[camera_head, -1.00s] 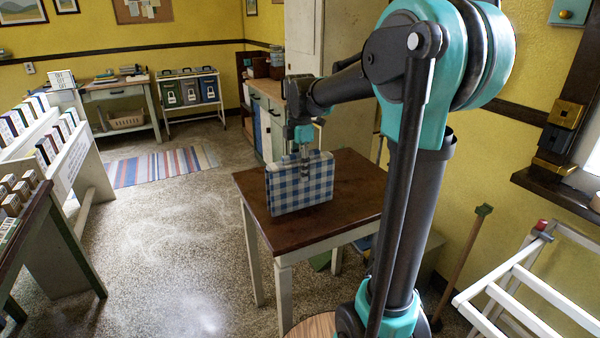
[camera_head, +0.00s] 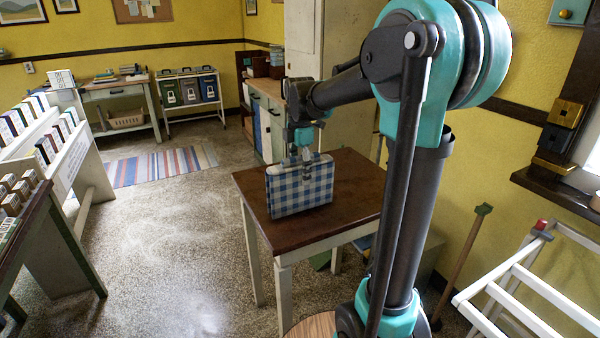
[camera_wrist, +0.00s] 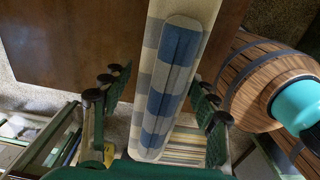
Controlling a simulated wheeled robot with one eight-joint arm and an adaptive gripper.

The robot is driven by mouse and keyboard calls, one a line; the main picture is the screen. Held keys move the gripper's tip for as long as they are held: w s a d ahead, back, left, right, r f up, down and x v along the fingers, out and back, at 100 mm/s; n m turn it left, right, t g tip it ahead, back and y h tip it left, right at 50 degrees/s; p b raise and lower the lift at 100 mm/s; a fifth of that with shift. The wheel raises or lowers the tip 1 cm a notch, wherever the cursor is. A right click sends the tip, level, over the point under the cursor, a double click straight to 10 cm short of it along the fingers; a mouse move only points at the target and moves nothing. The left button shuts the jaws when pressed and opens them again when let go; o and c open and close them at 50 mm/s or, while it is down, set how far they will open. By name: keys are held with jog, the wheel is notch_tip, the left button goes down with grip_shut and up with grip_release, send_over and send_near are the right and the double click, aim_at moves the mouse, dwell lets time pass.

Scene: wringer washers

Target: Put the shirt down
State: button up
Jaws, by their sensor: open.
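The shirt (camera_head: 299,190) is a folded blue and white checked block. It stands upright on the brown top of a small white-legged table (camera_head: 357,187). In the wrist view the shirt (camera_wrist: 172,75) shows edge-on as a long checked strip. My gripper (camera_head: 306,178) is at the shirt's upper edge. In the wrist view its fingers (camera_wrist: 160,98) are spread to either side of the shirt, with a gap visible at least on the left. The gripper is open. The shirt's far face is hidden.
A white rack (camera_head: 530,285) stands at the lower right. Shelves of small boxes (camera_head: 60,150) line the left. A striped rug (camera_head: 165,166) and a cart of bins (camera_head: 190,90) lie farther back. The floor left of the table is clear.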

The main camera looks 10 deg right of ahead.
notch_tip(320, 180, up, 12)
jog(key=shift+f, duration=0.1)
dwell(0.4)
